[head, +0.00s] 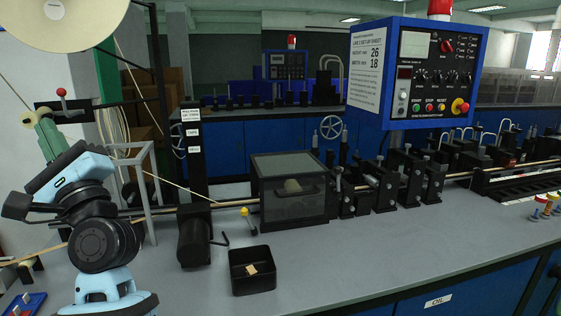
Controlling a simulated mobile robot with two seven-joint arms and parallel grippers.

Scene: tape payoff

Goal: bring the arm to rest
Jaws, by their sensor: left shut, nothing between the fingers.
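My left arm, light blue and black, stands folded at the left edge of the head view. Its left gripper (16,207) is the small dark end at the far left. It is shut and empty, apart from the bench things, and its fingers are hard to make out. My right gripper is not in view.
A grey bench (340,262) carries a black open bin (252,283) with a small tan piece in it, a dark clear-lidded box (290,190) and black roller stands (384,188). A blue control panel (418,75) hangs above. A cream reel (72,22) is overhead left. The front middle bench is clear.

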